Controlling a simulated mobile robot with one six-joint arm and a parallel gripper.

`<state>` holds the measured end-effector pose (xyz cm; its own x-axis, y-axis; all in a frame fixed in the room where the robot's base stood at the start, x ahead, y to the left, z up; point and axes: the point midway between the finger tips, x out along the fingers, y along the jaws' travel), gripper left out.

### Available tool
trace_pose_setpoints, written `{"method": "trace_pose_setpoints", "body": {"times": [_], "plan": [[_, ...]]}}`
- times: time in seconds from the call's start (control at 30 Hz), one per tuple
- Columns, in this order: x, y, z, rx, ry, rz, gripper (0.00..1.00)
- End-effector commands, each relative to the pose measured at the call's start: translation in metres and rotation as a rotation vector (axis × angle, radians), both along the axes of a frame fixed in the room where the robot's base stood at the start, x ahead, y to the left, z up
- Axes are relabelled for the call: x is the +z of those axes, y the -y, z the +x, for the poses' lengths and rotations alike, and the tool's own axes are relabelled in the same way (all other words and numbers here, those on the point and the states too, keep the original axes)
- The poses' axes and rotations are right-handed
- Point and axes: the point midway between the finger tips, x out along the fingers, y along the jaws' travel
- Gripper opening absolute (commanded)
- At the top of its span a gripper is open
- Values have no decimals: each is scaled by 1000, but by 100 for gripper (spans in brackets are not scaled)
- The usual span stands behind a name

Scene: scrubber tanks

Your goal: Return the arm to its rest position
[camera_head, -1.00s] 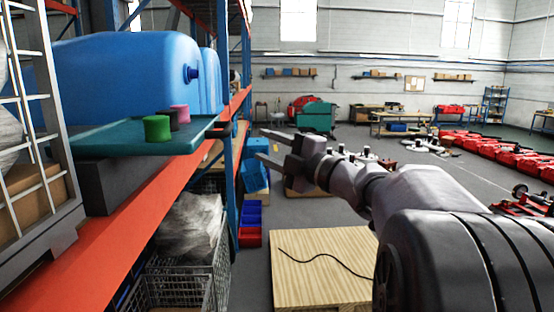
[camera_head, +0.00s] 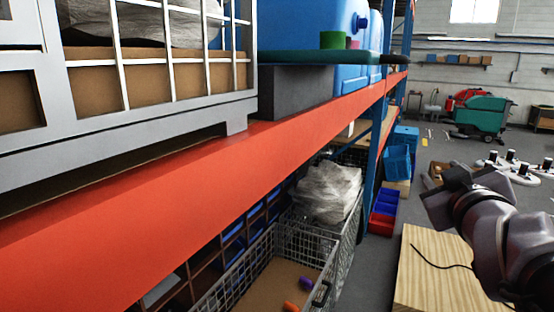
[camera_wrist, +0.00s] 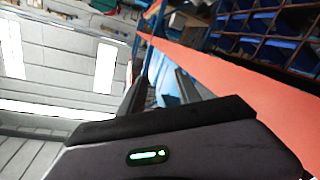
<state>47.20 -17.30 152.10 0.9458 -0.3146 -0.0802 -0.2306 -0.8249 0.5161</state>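My gripper (camera_head: 446,196) is at the right of the head view, at the end of my grey arm, over the floor area near a wooden top. Its fingers are hard to make out there. In the wrist view the two dark fingers of my gripper (camera_wrist: 160,80) stand apart with nothing between them. A blue tank (camera_head: 310,25) stands on the rack to the left, well away from my gripper.
An orange rack beam (camera_head: 150,215) runs close along the left. A green cup (camera_head: 333,40) stands on a teal tray (camera_head: 300,57). A wire basket (camera_head: 330,245) sits below. A wooden top (camera_head: 430,270) lies under my arm.

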Motion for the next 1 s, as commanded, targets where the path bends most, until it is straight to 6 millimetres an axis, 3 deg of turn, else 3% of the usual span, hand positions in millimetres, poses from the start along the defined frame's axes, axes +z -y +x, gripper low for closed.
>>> {"method": "trace_pose_setpoints", "body": {"times": [0.03, 0.2, 0.3, 0.4, 0.5, 0.6, 1.0], "plan": [[-61, -17, -15, -27, -52, 129, 40], [-211, -86, -81, -104, -313, 571, 40], [-285, -135, -127, -121, -484, 779, 40], [-336, -176, -169, -128, -638, 932, 40], [-363, -203, -199, -131, -744, 1025, 40], [-372, -215, -213, -134, -796, 1064, 40], [-371, -216, -214, -136, -801, 1070, 40]]}}
